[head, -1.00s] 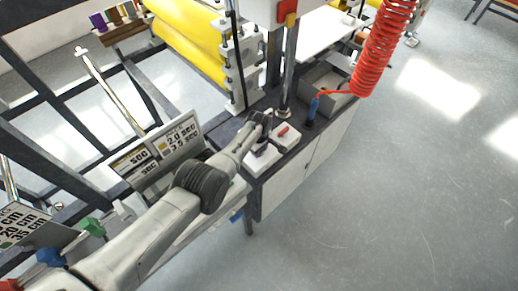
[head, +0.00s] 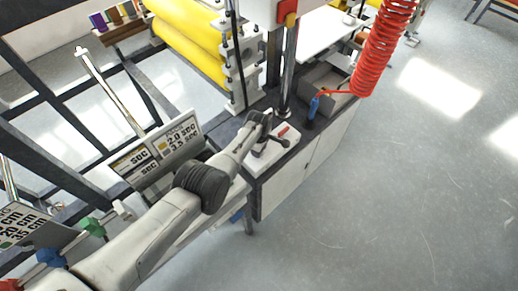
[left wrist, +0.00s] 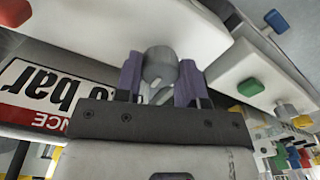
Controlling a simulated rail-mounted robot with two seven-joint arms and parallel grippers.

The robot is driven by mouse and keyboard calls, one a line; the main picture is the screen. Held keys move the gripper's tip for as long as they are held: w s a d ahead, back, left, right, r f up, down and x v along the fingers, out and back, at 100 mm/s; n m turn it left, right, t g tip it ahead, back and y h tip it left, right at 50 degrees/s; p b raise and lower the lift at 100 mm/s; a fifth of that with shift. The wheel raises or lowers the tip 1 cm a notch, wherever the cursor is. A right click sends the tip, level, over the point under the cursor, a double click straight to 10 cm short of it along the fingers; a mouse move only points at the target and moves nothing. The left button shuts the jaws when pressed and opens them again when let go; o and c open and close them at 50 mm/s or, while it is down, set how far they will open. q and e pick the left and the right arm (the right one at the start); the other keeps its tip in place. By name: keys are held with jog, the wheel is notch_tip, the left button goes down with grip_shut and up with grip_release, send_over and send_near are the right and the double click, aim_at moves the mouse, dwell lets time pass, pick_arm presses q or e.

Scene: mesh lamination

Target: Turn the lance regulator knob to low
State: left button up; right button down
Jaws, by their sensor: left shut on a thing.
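The lance regulator knob (left wrist: 160,66) is a grey round knob in the left wrist view. My left gripper (left wrist: 160,82) has its two purple fingers on either side of the knob and is shut on it. A white label (left wrist: 45,98) with upside-down lettering, including "bar", lies left of the fingers. In the head view my left gripper (head: 262,128) reaches the white box (head: 272,160) on the bench corner; the knob is hidden there by the arm. The knob's setting cannot be read. My right gripper is not in view.
A red switch (head: 284,130) sits on the white box. A blue-ended fitting (head: 313,108) and red coiled hose (head: 382,50) are to the right. A sign board (head: 160,150) stands left of the arm. A green button (left wrist: 250,87) shows right of the fingers. The floor at right is clear.

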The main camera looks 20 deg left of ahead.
pick_arm(q)
jog(key=shift+r, duration=0.1)
jog(key=o, duration=0.9)
jog(key=shift+r+p, duration=0.4)
jog(key=shift+p, duration=0.05)
notch_tip(320, 180, up, 6)
jog(key=p, duration=0.4)
jog(key=shift+r+p, duration=0.8)
jog(key=shift+r, duration=2.65)
